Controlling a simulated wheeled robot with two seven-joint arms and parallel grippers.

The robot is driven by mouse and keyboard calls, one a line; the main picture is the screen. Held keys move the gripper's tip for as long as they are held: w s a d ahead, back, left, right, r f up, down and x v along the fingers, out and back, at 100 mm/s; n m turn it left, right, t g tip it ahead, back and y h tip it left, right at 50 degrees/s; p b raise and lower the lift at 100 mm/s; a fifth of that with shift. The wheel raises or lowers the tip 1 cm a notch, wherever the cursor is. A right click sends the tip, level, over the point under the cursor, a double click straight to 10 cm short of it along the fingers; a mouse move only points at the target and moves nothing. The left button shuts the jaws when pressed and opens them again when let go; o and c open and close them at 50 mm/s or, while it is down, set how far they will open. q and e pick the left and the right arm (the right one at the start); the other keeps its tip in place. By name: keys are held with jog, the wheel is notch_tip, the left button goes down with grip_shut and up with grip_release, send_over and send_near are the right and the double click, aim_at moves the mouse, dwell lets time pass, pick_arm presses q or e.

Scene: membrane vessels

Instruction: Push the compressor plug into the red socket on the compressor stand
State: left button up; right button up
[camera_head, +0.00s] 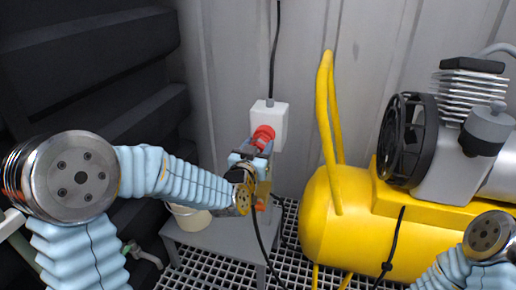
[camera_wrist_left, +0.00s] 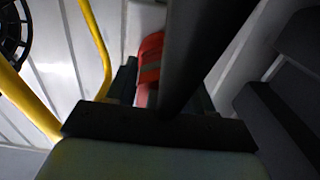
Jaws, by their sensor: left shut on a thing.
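The red socket (camera_head: 263,136) sits on the front of a white box (camera_head: 280,122) above the grey stand (camera_head: 215,236). My left gripper (camera_head: 254,152) is right at the socket, shut on the compressor plug. The plug is mostly hidden by the gripper in the head view. In the left wrist view a red part (camera_wrist_left: 150,58) shows between the dark fingers, in front of the white box; I cannot tell where plug ends and socket begins, or how deep the plug sits. A black cable (camera_head: 259,235) hangs below the gripper. My right gripper is out of view.
The yellow compressor tank (camera_head: 345,225) with its tall yellow handle (camera_head: 325,95) stands close on the right. A pale bucket (camera_head: 190,219) is behind my left arm. Dark ribbed panels (camera_head: 90,60) line the left. Grating (camera_head: 205,268) covers the floor.

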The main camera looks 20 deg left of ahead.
pick_arm(q)
jog(key=shift+w, duration=0.3)
jog(key=o, duration=1.5)
